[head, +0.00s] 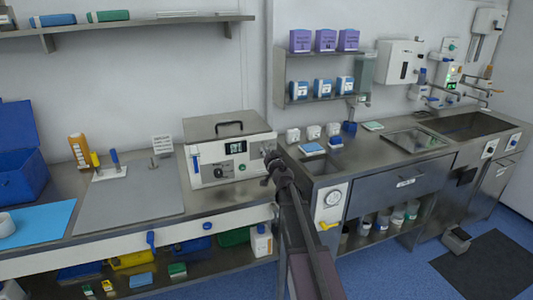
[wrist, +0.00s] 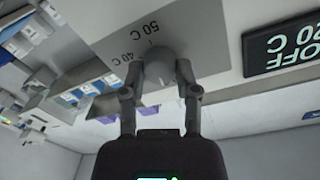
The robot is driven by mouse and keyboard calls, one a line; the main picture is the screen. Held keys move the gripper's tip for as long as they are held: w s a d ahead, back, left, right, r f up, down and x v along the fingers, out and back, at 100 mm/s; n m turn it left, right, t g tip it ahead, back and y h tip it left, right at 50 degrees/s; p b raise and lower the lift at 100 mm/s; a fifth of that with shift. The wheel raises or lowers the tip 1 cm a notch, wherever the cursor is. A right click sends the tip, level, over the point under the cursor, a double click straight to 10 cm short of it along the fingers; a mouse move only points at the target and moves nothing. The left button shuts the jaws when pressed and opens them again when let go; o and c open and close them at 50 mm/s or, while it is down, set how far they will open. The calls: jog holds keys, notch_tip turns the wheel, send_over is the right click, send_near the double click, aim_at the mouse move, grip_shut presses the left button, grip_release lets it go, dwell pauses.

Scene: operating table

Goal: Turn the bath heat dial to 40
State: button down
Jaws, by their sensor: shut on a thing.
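The water bath (head: 222,165) is a white-fronted box with a grey lid on the left worktop. I cannot make out where the dial points. My gripper (wrist: 160,78) is shut on the dial, one finger on each side. In the head view my gripper (head: 268,160) is at the right end of the bath front and hides the dial. The dark display (wrist: 284,38) reads OFF and 20 C.
A grey mat (head: 130,205) and blue bin (head: 20,175) lie left of the bath. A sink counter with a drawer (head: 400,185) stands to the right. Small white containers (head: 313,132) sit on the counter behind my gripper. Shelves hang above.

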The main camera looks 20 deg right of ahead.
jog(key=m, duration=0.5)
jog(key=shift+w+m, duration=0.1)
jog(key=shift+m, duration=0.2)
jog(key=m, duration=0.5)
jog(key=shift+d+y, duration=0.1)
jog(key=shift+y, duration=0.2)
jog(key=m, duration=0.5)
jog(key=shift+m, duration=0.3)
jog(key=m, duration=0.4)
jog(key=shift+w+f+y, duration=0.1)
jog(key=shift+y, duration=0.3)
jog(key=shift+m, duration=0.3)
jog(key=shift+c, duration=1.7)
grip_release()
